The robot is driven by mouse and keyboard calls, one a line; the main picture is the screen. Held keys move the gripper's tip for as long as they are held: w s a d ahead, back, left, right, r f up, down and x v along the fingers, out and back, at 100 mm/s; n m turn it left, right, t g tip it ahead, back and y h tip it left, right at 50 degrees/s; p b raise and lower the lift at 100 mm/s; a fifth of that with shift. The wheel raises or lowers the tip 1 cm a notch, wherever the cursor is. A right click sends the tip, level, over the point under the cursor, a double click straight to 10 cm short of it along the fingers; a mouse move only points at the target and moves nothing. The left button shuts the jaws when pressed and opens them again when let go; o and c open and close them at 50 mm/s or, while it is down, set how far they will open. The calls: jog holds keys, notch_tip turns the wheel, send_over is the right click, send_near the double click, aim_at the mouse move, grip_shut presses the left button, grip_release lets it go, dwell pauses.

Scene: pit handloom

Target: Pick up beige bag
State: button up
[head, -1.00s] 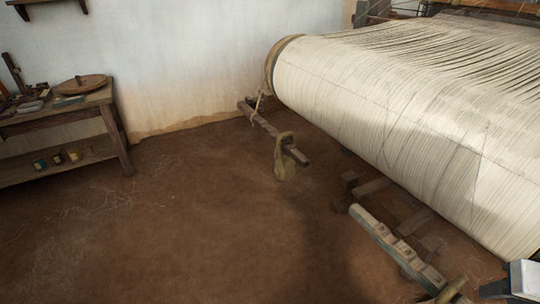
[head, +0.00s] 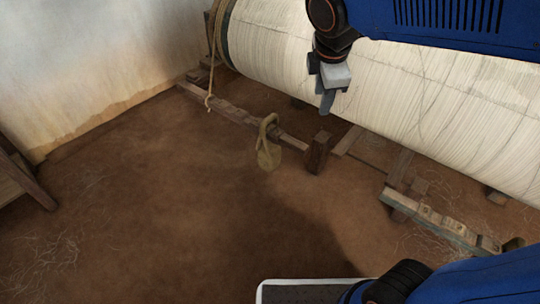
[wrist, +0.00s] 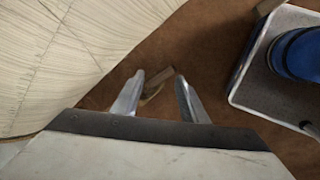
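The beige bag (head: 268,152) hangs by its looped strap from a low wooden beam (head: 232,112), close to the dirt floor. My gripper (head: 326,104) points down in front of the white warp roll, above and to the right of the bag in the head view, apart from it. In the wrist view the two fingers (wrist: 157,98) are spread with nothing held between them. Beyond them lie a piece of wood and a small tan patch, perhaps the bag, mostly hidden by the fingers.
The large warp roll (head: 420,95) stands close behind my gripper. A wooden post (head: 319,152) rises right of the bag, and a notched beam (head: 440,223) lies farther right. A rope (head: 213,60) hangs at the roll's left end. The floor left of the bag is clear.

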jog(key=w+a+n, duration=0.2)
jog(key=a+n, duration=0.2)
jog(key=a, duration=0.3)
jog(key=w+a+n, duration=0.3)
jog(key=a+n, duration=0.1)
jog(key=a, duration=0.3)
send_near(270, 116)
jog(key=shift+n, duration=0.4)
jog(key=x, duration=0.9)
jog(key=shift+f, duration=0.15)
grip_shut()
jog(key=shift+a, duration=0.1)
